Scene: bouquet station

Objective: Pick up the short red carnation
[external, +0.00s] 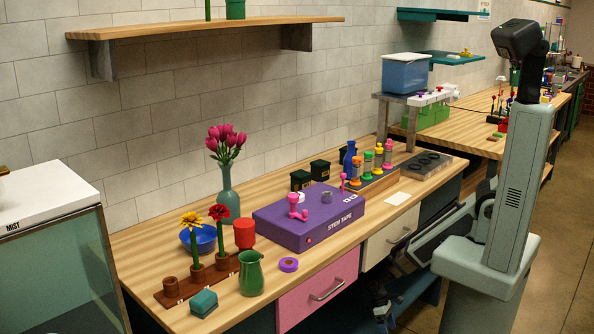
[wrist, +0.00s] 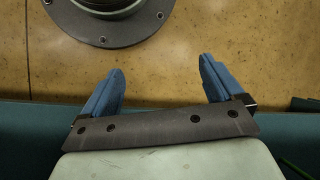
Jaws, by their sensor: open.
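A red carnation (external: 218,212) stands upright on a green stem in the brown wooden stand (external: 172,298) at the near left end of the bench. A yellow flower (external: 190,219) stands in the same stand, to its left. My gripper (wrist: 163,82) is open and empty, with two blue fingers spread apart over the tan floor in the wrist view. In the external view my arm hangs low in front of the bench, far to the right of the carnation, and the gripper end is dim. The carnation is not in the wrist view.
A green pitcher (external: 251,274), a red cup (external: 244,233), a purple tape roll (external: 289,265) and a blue bowl (external: 199,239) crowd the stand. A teal block (external: 204,303) sits in front. A tulip vase (external: 229,195) and a purple box (external: 307,222) stand further back. A shelf (external: 205,28) hangs above.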

